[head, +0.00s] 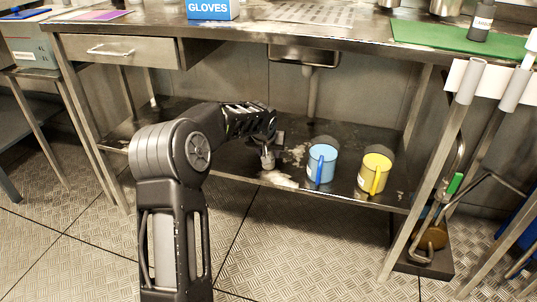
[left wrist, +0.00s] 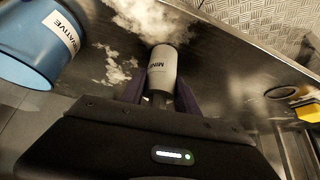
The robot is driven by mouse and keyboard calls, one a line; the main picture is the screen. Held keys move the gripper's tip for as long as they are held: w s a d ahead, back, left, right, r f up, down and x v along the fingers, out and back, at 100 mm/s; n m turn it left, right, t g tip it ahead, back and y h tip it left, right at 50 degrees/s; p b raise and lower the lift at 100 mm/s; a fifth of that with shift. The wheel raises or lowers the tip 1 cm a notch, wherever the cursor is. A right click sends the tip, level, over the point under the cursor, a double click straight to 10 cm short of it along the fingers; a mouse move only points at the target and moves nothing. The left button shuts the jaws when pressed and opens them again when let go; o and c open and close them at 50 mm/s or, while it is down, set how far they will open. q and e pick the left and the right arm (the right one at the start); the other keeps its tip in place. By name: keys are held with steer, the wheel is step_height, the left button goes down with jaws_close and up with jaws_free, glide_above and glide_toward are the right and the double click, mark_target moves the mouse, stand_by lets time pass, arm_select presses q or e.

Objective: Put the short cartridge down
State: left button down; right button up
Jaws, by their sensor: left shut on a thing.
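The short cartridge (left wrist: 162,72) is a pale grey-white cylinder with a dark label reading "MIN". My left gripper (left wrist: 158,97) is shut on it, with one dark finger on each side. In the head view my left gripper (head: 268,150) is low over the lower steel shelf (head: 240,163), left of the blue mug-like container, and the cartridge shows only as a small grey shape. I cannot tell whether the cartridge touches the shelf. My right gripper is in neither view.
A blue container (head: 322,165) and a yellow container (head: 375,174) stand on the shelf to the right of the gripper. Whitish stains (head: 279,179) mark the shelf. The bench top (head: 350,37) overhangs it, with a drain pipe (head: 311,92) behind.

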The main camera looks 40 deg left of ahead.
arm_select(q)
steer(key=shift+f, duration=0.15)
steer(key=c, duration=0.9)
jaws_free()
steer(key=shift+r, duration=0.35)
steer(key=p+v, duration=0.3)
steer(key=v, duration=0.8)
steer(key=shift+s+d+r+p, duration=0.15)
steer(key=shift+s+r+p, duration=0.1)
steer(key=shift+p, duration=0.15)
